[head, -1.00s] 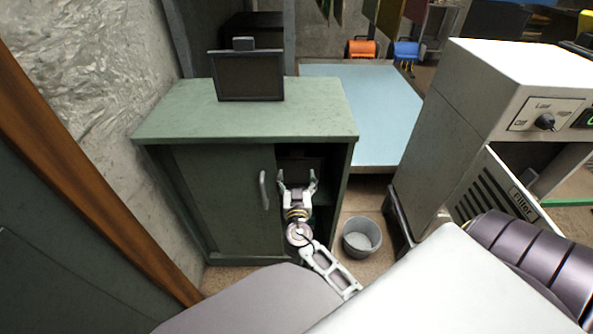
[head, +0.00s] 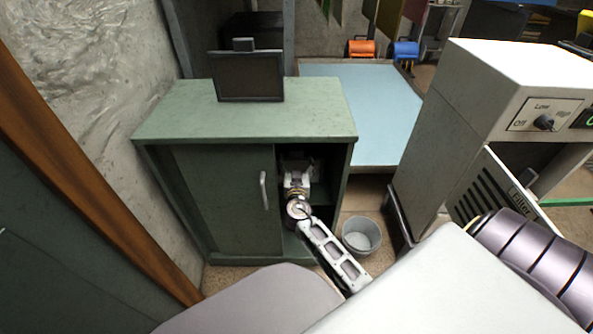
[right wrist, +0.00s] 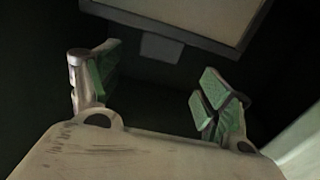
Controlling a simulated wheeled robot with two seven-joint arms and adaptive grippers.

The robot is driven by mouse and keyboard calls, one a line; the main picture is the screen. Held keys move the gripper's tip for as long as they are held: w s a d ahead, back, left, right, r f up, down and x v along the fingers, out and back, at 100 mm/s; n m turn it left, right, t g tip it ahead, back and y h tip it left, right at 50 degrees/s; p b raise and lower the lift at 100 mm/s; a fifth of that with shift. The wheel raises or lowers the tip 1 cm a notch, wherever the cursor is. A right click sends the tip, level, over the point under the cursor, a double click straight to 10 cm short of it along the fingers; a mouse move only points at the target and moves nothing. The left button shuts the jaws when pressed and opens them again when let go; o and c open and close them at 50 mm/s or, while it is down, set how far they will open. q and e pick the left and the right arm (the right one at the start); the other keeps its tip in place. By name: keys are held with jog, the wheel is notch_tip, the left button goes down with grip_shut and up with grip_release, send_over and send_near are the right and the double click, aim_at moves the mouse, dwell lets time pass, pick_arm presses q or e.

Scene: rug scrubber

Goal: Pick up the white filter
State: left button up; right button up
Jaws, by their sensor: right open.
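A filter with a pale panel (right wrist: 200,14) and a dark frame is at the top of the right wrist view, with a small tab (right wrist: 160,47) on its near edge. It appears to be the white filter, inside the dim cabinet; the head view hardly shows it. My right gripper (head: 297,168) reaches into the cabinet's open right half. In the right wrist view its green-padded fingers (right wrist: 158,82) are spread wide, with the tab ahead between them and nothing held. My left gripper is not in view.
The green cabinet (head: 185,120) has a sliding door (head: 222,200) covering its left half. A dark-panelled filter (head: 248,77) stands on top. A grey bucket (head: 361,236) is on the floor at right, beside a white machine (head: 450,120) with a dial.

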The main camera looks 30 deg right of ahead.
aim_at(296, 152)
dwell(0.3)
jog(key=shift+f+x, duration=0.1)
jog(key=shift+x, duration=1.2)
jog(key=shift+f+x, duration=0.15)
jog(key=shift+x, duration=1.2)
jog(key=shift+s, duration=0.1)
jog(key=shift+c, duration=0.3)
jog(key=c, duration=1.4)
